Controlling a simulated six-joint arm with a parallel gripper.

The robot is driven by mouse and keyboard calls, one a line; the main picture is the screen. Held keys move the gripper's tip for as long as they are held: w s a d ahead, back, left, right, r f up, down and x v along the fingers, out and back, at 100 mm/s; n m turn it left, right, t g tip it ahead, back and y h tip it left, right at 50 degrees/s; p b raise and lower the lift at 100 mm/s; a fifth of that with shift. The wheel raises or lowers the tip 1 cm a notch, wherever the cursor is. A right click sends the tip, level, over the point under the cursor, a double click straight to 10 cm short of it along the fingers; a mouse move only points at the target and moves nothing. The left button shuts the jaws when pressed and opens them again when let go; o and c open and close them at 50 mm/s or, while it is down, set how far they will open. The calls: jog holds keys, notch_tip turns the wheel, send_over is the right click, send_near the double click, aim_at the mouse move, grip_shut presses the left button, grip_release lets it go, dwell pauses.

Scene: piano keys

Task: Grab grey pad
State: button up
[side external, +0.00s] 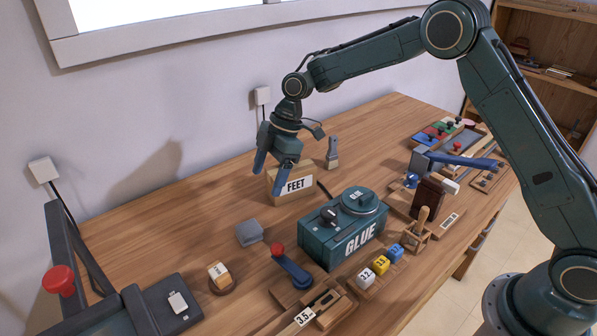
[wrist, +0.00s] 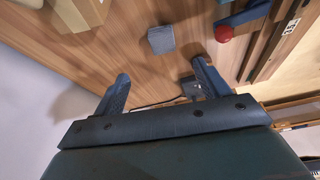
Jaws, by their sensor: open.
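The grey pad (side external: 249,233) is a small grey block lying on the wooden table, left of the green GLUE box. In the wrist view the grey pad (wrist: 161,39) lies beyond my fingertips, roughly centred between them. My gripper (side external: 270,174) is open and empty, pointing down above the table near the FEET box. It is above and apart from the pad. Both fingers of my gripper (wrist: 160,70) show in the wrist view with nothing between them.
The FEET box (side external: 292,184) stands close below my gripper. The GLUE box (side external: 342,228) stands right of the pad. A lever with a red knob (side external: 278,250) and a round wooden piece (side external: 220,278) are nearby. Bare table lies left of the pad.

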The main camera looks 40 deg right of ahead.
send_over(251, 226)
jog(key=d, duration=0.3)
jog(key=shift+s+a+f, duration=0.1)
jog(key=shift+a+f, duration=0.05)
jog(key=shift+f, duration=1.85)
jog(key=shift+a+f, duration=0.1)
jog(key=shift+f, duration=1.85)
jog(key=shift+f, duration=0.1)
jog(key=shift+x, duration=2.5)
jog(key=shift+s+a, duration=0.15)
jog(key=c, duration=1.1)
